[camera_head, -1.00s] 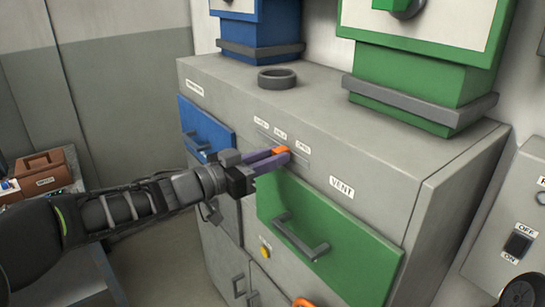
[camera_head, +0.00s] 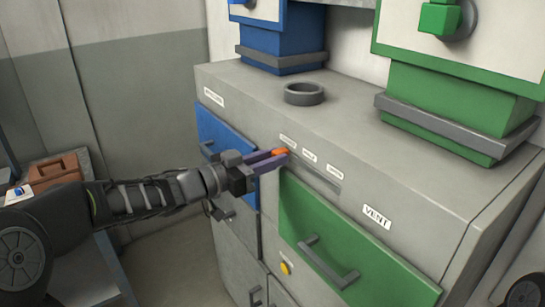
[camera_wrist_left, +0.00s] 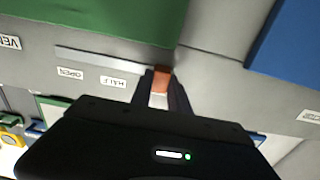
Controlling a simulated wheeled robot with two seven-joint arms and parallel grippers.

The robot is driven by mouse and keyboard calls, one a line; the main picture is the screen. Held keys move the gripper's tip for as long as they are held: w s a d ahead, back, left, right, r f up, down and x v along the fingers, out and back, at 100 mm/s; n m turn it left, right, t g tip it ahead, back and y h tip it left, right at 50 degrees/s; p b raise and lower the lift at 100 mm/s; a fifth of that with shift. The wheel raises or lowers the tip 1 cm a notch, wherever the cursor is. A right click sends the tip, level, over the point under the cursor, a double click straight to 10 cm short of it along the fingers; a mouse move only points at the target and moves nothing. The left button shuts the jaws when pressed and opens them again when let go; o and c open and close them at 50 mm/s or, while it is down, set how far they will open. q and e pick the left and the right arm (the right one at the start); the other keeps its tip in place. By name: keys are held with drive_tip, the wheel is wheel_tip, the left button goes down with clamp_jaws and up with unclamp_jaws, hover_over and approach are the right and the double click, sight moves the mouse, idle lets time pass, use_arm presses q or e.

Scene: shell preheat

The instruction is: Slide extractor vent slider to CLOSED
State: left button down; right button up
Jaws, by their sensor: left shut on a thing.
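The orange vent slider knob (camera_head: 281,153) sits at the left end of a slot (camera_head: 318,176) in the upper front of the grey cabinet, below the leftmost of three small labels. My left gripper (camera_head: 276,158) is shut on the knob, its purple fingers reaching in from the left. In the left wrist view, which is upside down, the orange knob (camera_wrist_left: 161,80) is between the fingertips at the slot's end. The OPEN label (camera_wrist_left: 71,73) and HALF label (camera_wrist_left: 113,82) are clear of the gripper there; the third label is hidden. My right gripper is not in view.
A green drawer (camera_head: 345,245) with a bar handle is below the slot, and a blue drawer (camera_head: 222,135) is at the left. A VENT label (camera_head: 377,217) is to the right. A dark ring (camera_head: 304,94) lies on the cabinet top before blue and green machines.

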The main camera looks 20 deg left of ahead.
use_arm(q)
drive_tip(key=c, duration=1.3)
unclamp_jaws()
drive_tip(key=shift+w+a, duration=0.15)
drive_tip(key=shift+a, duration=0.1)
drive_tip(key=shift+o, duration=0.3)
drive_tip(key=shift+d, duration=0.1)
drive_tip(key=b+v, duration=0.1)
drive_tip(key=v, duration=0.7)
